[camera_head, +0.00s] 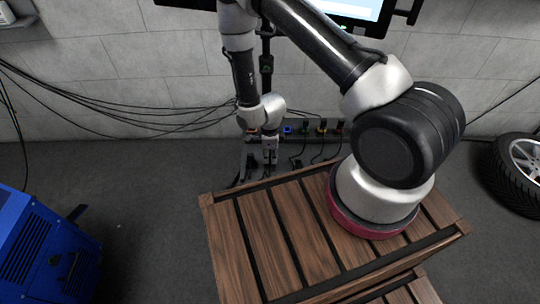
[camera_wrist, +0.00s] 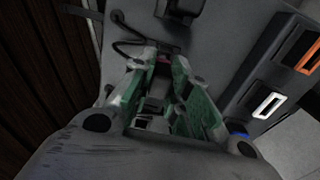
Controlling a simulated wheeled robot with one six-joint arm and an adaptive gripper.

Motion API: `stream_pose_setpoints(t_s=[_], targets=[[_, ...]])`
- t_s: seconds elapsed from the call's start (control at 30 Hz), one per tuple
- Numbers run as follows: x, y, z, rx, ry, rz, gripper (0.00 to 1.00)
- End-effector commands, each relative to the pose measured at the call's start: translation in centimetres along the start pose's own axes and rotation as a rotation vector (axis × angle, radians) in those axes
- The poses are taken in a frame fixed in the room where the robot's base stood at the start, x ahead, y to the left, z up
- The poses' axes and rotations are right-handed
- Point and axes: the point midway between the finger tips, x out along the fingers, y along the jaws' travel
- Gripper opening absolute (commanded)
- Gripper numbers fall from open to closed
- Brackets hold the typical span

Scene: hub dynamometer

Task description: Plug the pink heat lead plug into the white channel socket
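My gripper (camera_head: 270,157) points down behind the wooden crate, in front of the row of sockets at the wall. In the wrist view, my gripper (camera_wrist: 165,63) has its green-padded fingers close together. Most of the plug is hidden by the fingers. The white-framed channel socket (camera_wrist: 268,105) is to the right of the fingertips, apart from them. The head view does not show the plug clearly.
An orange-framed socket (camera_wrist: 308,57) sits beside the white one. A blue piece (camera_wrist: 237,128) is near my right finger. A dark cable (camera_wrist: 129,30) runs near the fingertips. The wooden crate (camera_head: 228,240) stands in front. Several cables (camera_head: 130,115) hang along the wall.

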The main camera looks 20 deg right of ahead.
Motion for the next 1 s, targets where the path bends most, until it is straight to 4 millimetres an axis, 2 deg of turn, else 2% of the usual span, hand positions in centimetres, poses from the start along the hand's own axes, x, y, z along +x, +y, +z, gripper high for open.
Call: stream_pose_setpoints(t_s=[0.27, 1.0], targets=[[-0.2, 0.0, 0.0, 0.000, -0.001, -0.001, 0.00], [-3.4, -0.1, 0.0, 0.000, -0.001, -0.001, 0.00]])
